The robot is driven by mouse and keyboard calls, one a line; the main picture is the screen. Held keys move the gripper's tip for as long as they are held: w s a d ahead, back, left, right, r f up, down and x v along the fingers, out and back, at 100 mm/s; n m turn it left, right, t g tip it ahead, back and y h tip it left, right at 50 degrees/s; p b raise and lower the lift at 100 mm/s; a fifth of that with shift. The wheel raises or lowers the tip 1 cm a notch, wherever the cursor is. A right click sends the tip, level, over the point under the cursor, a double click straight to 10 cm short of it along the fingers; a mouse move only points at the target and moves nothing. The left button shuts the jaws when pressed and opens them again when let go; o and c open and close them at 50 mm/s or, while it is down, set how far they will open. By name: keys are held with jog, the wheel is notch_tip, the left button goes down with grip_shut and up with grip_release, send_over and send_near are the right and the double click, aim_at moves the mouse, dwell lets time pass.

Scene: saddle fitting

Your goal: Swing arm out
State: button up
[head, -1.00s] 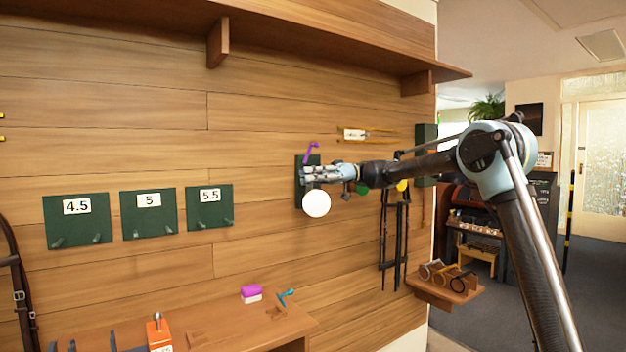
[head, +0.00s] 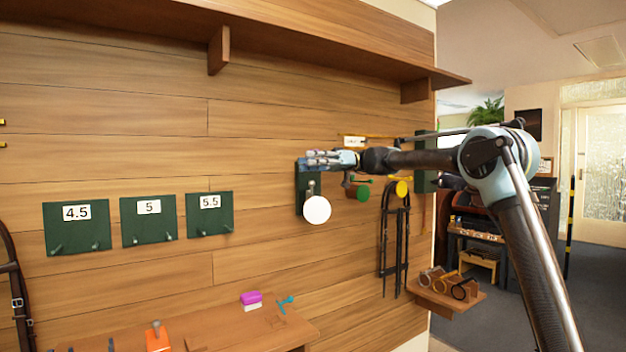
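My gripper (head: 312,158) is at the end of my outstretched arm, in front of the top of a dark green wall plate (head: 302,197). A round white disc (head: 317,209) hangs at the lower part of this plate, with a small grey post (head: 311,188) just above it. My gripper is above the disc and apart from it in the picture. Its fingers point left; whether they touch the plate, hold anything or are open is too small to tell. No purple piece shows at the plate; it may be behind my gripper.
Green boards marked 4.5 (head: 77,228), 5 (head: 149,218) and 5.5 (head: 210,214) are left. A bench (head: 215,325) and a shelf (head: 320,35) project from the wall.

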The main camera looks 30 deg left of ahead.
jog(key=shift+r, duration=1.6)
jog(key=c, duration=0.4)
jog(key=s+t+h, duration=0.1)
jog(key=s, duration=0.2)
jog(key=s+a+f+t+h, duration=0.1)
jog(key=s, duration=0.3)
jog(key=s+a+f+t+h, duration=0.1)
jog(key=s+t, duration=0.1)
jog(key=s, duration=0.1)
jog(key=shift+s+f+n+h, duration=0.15)
jog(key=shift+s+n+h, duration=0.15)
grip_shut()
jog(key=s+d+n+t+h, duration=0.35)
jog(key=s+d+t, duration=0.25)
jog(key=t, duration=0.2)
notch_tip(320, 180, down, 10)
jog(key=shift+d+m, duration=0.15)
jog(key=shift+m, duration=0.3)
